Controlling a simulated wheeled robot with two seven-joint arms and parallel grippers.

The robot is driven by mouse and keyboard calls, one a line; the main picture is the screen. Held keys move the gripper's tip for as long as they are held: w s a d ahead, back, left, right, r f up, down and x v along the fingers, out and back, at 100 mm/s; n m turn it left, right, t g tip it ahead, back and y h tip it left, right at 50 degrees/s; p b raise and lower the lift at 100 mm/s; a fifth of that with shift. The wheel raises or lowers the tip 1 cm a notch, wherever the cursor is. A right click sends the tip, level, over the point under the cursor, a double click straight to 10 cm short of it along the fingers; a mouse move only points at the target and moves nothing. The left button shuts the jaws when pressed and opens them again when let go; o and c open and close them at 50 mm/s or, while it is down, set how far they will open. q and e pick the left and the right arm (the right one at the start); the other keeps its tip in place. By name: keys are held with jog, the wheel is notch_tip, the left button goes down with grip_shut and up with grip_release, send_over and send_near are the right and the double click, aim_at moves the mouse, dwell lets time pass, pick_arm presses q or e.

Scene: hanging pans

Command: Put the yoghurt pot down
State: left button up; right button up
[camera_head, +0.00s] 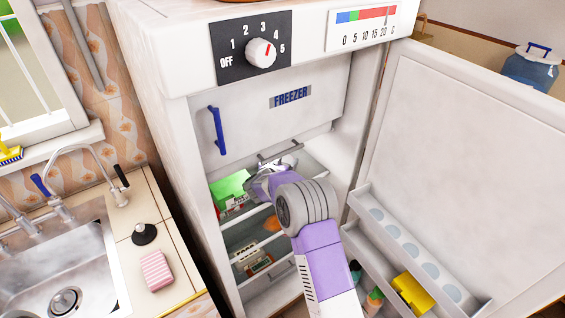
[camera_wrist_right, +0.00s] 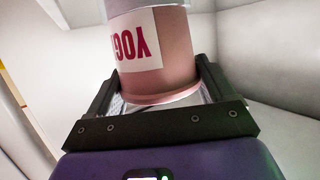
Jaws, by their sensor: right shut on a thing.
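The yoghurt pot (camera_wrist_right: 178,45) is pink with a white label and red letters reading upside down in the right wrist view. My right gripper (camera_wrist_right: 155,88) is shut on it, one black finger on each side. In the head view my right gripper (camera_head: 275,168) reaches into the open fridge, just below the freezer door (camera_head: 255,115). The pot cannot be made out there. Whether the pot touches a shelf cannot be told. My left gripper is not in view.
A green item (camera_head: 230,187) sits on the upper fridge shelf, left of my gripper. Cartons (camera_head: 250,257) stand lower. The open fridge door (camera_head: 470,150) is at right, with a yellow item (camera_head: 412,294) in its rack. A sink (camera_head: 60,270) is at left.

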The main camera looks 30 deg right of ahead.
jog(key=shift+f, duration=0.1)
jog(key=o, duration=1.2)
jog(key=shift+r, duration=0.2)
jog(key=p+v, duration=0.1)
jog(key=v, duration=1.1)
jog(key=shift+p, duration=0.4)
jog(key=shift+a, duration=0.1)
